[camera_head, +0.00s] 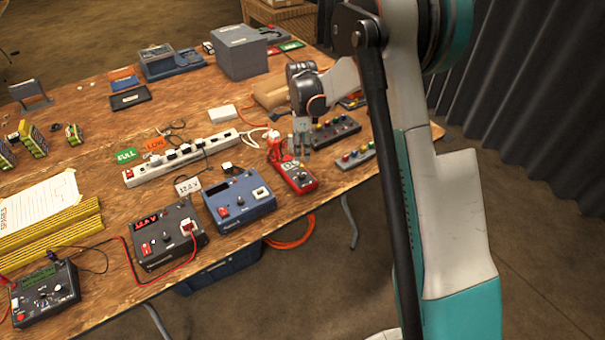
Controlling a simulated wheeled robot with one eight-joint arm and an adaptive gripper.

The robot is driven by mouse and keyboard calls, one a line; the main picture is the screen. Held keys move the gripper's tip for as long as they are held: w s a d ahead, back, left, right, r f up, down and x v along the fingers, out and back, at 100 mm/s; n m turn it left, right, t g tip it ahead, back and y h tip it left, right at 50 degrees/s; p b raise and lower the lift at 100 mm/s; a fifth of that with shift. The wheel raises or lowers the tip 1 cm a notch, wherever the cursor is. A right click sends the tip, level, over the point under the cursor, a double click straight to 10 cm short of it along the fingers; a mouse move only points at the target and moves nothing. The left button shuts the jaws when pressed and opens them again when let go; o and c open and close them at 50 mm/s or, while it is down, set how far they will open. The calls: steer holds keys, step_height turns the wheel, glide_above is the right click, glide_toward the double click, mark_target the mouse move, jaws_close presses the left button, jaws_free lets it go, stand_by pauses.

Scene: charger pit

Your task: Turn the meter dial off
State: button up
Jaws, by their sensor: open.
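The red meter (295,174) lies on the wooden table near its right front edge, its face up. Its dial (301,178) is a small dark round part on that face, too small for me to tell its setting. My gripper (302,150) points down at the meter's upper end and is open. Its fingers appear just above or behind the display end; I cannot tell whether they touch it. Nothing shows between the fingers. The dial is not covered by the gripper in this view.
A blue power supply (237,202) and a black one (165,238) stand left of the meter. A white power strip (181,157) lies behind them. Black boxes with colored knobs (355,158) lie right of the meter. A grey box (242,52) stands at the back.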

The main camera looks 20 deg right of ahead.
mark_target(302, 175)
step_height(302, 175, down, 12)
steer(key=b, duration=0.3)
steer(key=shift+r, duration=0.25)
jaws_close()
